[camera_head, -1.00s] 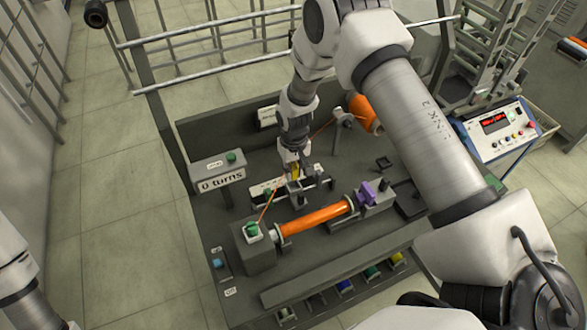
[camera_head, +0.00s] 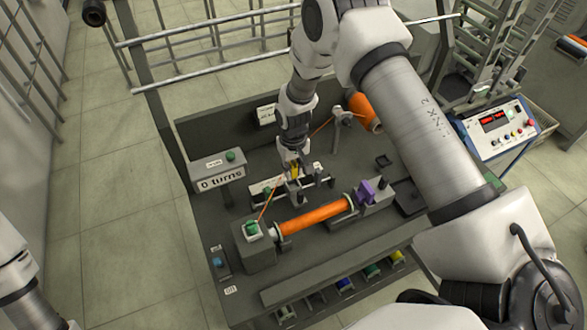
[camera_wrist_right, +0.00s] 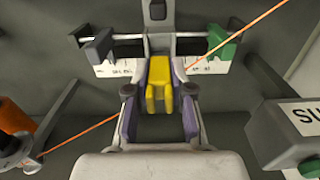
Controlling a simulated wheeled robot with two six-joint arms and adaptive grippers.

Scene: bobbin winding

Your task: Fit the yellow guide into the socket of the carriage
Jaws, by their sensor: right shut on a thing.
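The yellow guide (camera_wrist_right: 159,88) is between the fingers of my right gripper (camera_wrist_right: 159,102), which is shut on it. In the head view the right gripper (camera_head: 294,168) points down over the carriage (camera_head: 299,184) on its rail, with the guide (camera_head: 295,171) mostly hidden by the fingers. In the right wrist view the guide's upper end is against or just in front of the grey carriage (camera_wrist_right: 158,42). Its socket is hidden, so I cannot tell whether the guide is inside. My left gripper is not in view; only part of my left arm shows.
An orange bobbin (camera_head: 315,217) lies between the green-topped block (camera_head: 252,232) and the purple clamp (camera_head: 366,192). An orange thread (camera_wrist_right: 85,136) runs from the spool (camera_head: 365,112) past the carriage. A green stop (camera_wrist_right: 224,42) stands beside it.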

